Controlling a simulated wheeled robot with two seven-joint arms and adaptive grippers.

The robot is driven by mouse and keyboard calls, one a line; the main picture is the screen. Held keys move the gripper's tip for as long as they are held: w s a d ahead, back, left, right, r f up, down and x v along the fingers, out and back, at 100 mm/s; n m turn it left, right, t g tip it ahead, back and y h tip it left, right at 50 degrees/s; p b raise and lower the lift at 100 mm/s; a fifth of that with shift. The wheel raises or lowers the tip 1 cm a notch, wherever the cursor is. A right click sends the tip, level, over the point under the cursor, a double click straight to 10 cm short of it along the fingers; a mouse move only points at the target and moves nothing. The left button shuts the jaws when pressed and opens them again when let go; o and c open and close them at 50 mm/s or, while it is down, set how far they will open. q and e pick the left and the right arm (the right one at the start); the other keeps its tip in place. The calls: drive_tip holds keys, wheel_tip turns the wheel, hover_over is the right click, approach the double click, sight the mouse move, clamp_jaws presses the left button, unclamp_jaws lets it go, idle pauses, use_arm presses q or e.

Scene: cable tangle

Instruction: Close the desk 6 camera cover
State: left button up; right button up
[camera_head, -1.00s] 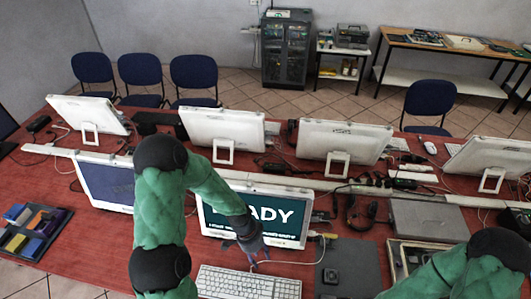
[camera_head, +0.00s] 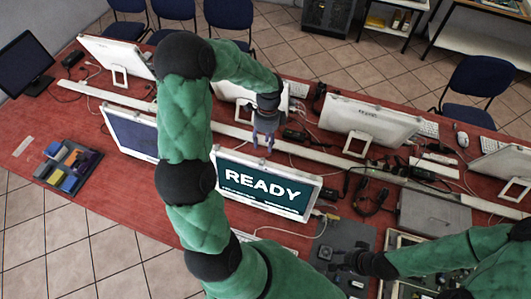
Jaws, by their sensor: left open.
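A monitor (camera_head: 262,188) with a lit READY screen stands at the front middle of the red table. My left arm comes from the bottom and bends over to the right. My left gripper (camera_head: 263,147) is open, points down and hangs at the READY monitor's top edge; whether it touches is unclear. No camera cover can be made out; it is too small or hidden by the gripper. No desk number is readable. My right gripper (camera_head: 343,260) is low at the front right, by a dark mat; its jaws are too small to judge.
A second monitor (camera_head: 132,132) stands left of the READY one, partly behind my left arm. White monitors (camera_head: 365,120) line the back row. A headset (camera_head: 368,192) and cables lie to the right. An organiser tray (camera_head: 68,168) lies at the left.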

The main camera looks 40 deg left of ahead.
sight(263, 159)
use_arm(q)
drive_tip(key=p+x, duration=0.1)
drive_tip(key=x, duration=0.7)
drive_tip(key=shift+f, duration=0.25)
clamp_jaws()
